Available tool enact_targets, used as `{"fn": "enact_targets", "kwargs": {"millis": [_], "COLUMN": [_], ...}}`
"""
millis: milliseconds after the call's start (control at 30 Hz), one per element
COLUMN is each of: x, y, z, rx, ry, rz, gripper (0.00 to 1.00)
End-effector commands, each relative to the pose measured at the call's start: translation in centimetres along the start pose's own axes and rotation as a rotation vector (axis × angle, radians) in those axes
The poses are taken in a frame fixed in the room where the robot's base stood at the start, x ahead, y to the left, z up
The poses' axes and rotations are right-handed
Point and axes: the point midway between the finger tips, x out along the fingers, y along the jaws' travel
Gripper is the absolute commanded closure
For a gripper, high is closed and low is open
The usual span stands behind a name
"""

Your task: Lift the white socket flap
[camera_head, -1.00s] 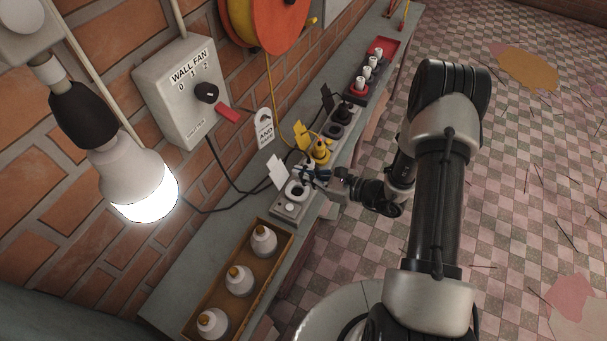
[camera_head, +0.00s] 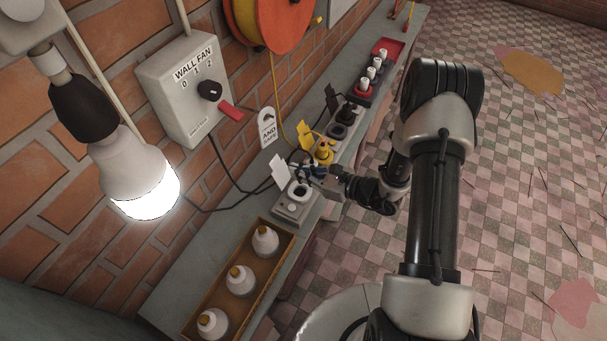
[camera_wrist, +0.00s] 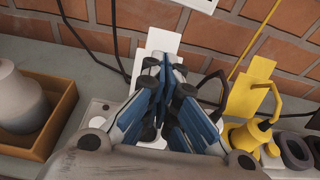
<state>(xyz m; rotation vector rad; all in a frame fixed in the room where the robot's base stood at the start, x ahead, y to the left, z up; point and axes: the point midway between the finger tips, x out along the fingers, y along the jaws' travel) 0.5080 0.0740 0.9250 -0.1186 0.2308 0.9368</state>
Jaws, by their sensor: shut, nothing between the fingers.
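The white socket flap (camera_head: 279,171) stands raised at the wall side of the grey socket strip (camera_head: 282,215), beside the white round socket (camera_head: 298,191). In the wrist view the flap (camera_wrist: 160,42) rises behind my fingertips, which hide its lower part. My gripper (camera_head: 310,170), with blue-and-grey fingers, is shut and empty, just right of the flap and above the strip. It also fills the middle of the wrist view (camera_wrist: 165,68). I cannot tell whether the fingertips touch the flap.
A yellow plug (camera_head: 323,152) sits beside my gripper, with a raised yellow flap (camera_head: 304,134) behind it. A black flap (camera_head: 330,100) stands farther along. A wooden tray (camera_head: 272,282) with white bottles (camera_head: 239,280) is nearer. A fan switch box (camera_head: 185,90) hangs on the wall.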

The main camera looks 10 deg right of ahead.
Motion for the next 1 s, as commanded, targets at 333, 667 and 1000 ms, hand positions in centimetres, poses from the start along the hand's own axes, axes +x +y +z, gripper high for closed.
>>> {"fn": "enact_targets", "kwargs": {"millis": [333, 667, 1000], "x": [1.1, 1.3, 2.9], "y": [0.0, 0.0, 0.1], "z": [0.6, 0.6, 1.0], "rx": [0.001, 0.000, -0.001], "ry": [0.000, 0.000, 0.000], "rz": [0.001, 0.001, 0.002], "gripper": [1.00, 1.00, 1.00]}}
